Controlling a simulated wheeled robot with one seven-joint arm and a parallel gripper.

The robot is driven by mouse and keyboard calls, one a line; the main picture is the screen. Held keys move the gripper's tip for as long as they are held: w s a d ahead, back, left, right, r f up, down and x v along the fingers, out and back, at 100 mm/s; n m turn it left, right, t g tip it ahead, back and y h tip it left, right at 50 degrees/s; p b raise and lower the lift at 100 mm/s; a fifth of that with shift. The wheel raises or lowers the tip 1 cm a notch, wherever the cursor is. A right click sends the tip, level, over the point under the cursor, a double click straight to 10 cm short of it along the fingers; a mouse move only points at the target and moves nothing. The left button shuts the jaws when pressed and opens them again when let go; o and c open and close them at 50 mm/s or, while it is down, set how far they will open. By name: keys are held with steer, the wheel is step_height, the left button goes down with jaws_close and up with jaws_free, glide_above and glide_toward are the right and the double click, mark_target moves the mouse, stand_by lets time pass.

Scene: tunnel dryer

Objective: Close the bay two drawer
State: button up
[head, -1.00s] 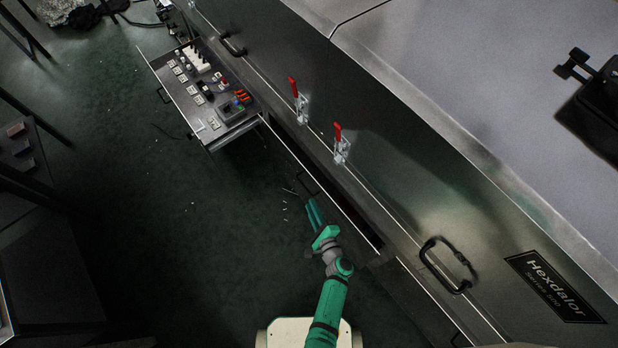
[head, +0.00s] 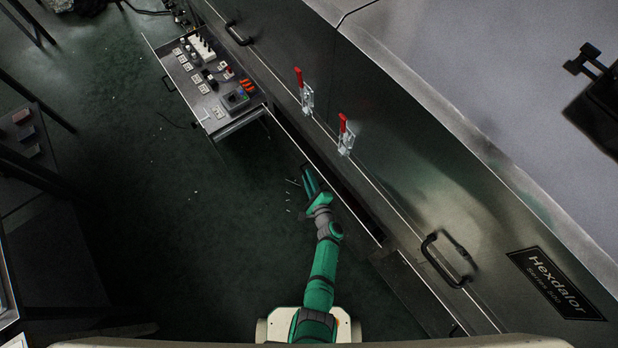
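The middle drawer of the dryer's long side stands partly pulled out; its thin front edge (head: 340,197) runs diagonally, with a dark gap between it and the dryer body. No bay number is readable on it. My gripper (head: 308,177) is at the outer side of this drawer's front, over the spot where its handle is, and hides most of that handle. I cannot tell whether the fingers touch the handle or how far apart they are. My green arm reaches up from the bottom of the view.
Another drawer (head: 207,126), full of switches and electrical parts, is pulled far out at upper left. Red-handled clamps (head: 304,90) and a black handle (head: 447,260) are on the dryer's side. A dark shelf unit (head: 30,150) stands far left. The green floor between is mostly open.

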jaws_close()
steer(key=shift+w, duration=0.15)
steer(key=shift+d, duration=0.1)
stand_by(0.4)
steer(key=shift+a, duration=0.3)
steer(key=shift+d, duration=0.1)
stand_by(0.4)
